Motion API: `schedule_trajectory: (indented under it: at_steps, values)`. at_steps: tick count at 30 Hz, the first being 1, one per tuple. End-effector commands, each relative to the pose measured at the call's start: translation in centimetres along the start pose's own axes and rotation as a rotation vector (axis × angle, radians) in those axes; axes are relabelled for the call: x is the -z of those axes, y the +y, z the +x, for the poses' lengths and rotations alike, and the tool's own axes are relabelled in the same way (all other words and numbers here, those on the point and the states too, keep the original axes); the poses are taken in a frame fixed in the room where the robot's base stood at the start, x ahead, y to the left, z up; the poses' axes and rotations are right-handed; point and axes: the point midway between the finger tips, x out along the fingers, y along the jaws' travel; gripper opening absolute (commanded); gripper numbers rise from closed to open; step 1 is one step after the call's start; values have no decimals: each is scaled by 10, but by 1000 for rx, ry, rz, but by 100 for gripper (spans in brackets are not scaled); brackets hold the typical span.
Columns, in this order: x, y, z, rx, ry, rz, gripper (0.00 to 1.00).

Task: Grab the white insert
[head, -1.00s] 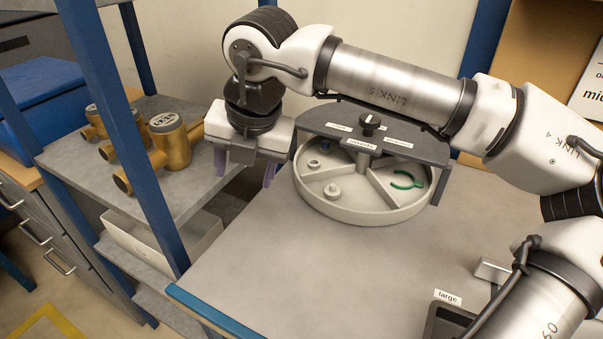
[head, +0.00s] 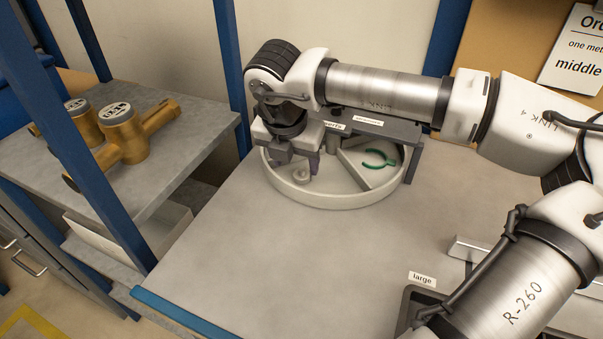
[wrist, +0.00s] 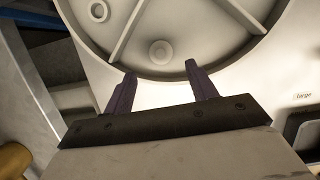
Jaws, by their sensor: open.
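The round off-white tray (head: 330,199) with divided compartments stands on the bench, under a dark cover. A small white insert (head: 302,174) stands in its front compartment; it also shows in the wrist view (wrist: 160,50), just beyond and between the fingertips. Another white ring-like piece (wrist: 98,11) lies in the neighbouring compartment to the left. My gripper (head: 302,162) is open and empty, its purple fingers over the front left part of the tray. In the wrist view the fingers (wrist: 161,70) are apart, with nothing between them. Their height above the insert is hard to tell.
A green C-shaped clip (head: 380,160) lies in the tray's right compartment. Brass meters (head: 124,133) stand on the grey shelf at left. A dark bin labelled large (head: 412,298) is at the front right. The middle of the bench is clear.

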Motion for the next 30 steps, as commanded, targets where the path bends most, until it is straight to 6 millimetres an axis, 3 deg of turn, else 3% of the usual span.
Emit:
schedule_trajectory:
  at_steps: [9,17,28,30]
  values:
    - [-6,-3,42,-1,4,-1,57]
    - [-6,-3,46,-1,2,-1,57]
    - [-6,-3,46,-1,2,-1,11]
    - [-7,-3,46,-1,2,-1,9]
